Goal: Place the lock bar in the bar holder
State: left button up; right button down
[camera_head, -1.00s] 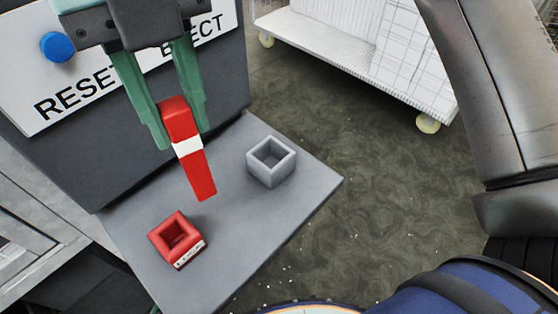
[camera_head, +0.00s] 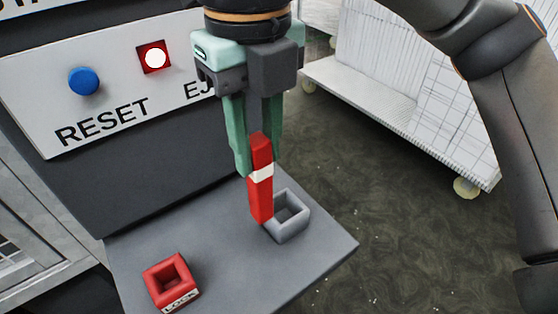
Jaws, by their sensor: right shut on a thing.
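The lock bar (camera_head: 261,195) is a red upright bar with a white band. My right gripper (camera_head: 257,150) is shut on its upper end and holds it nearly vertical. Its lower end overlaps the left side of a grey square open socket (camera_head: 292,229) in the picture; I cannot tell if they touch. The bar is not inside the socket's opening. A second socket, red and marked LOCK (camera_head: 172,282), stands at the front left of the same shelf and is empty. No label shows which socket is the bar holder. My left gripper is not in view.
Both sockets stand on a grey shelf (camera_head: 225,262) below a dark machine front. The panel has a blue RESET button (camera_head: 84,81) and a lit red-framed button (camera_head: 154,57). A white cart (camera_head: 395,105) stands behind right. The shelf between the sockets is clear.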

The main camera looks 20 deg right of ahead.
jog(key=w+d+f, duration=0.4)
jog(key=f, duration=0.5)
jog(key=shift+d+f, duration=0.2)
jog(key=shift+f, duration=0.05)
jog(key=shift+w+f+b, duration=0.1)
jog(key=shift+b, duration=0.2)
jog(key=shift+f, duration=0.15)
jog(key=c, duration=0.6)
grip_release()
jog(key=shift+c, duration=0.2)
notch_tip(320, 180, up, 12)
jog(key=p, duration=0.1)
jog(key=shift+r+p, duration=0.25)
jog(key=shift+p, duration=0.1)
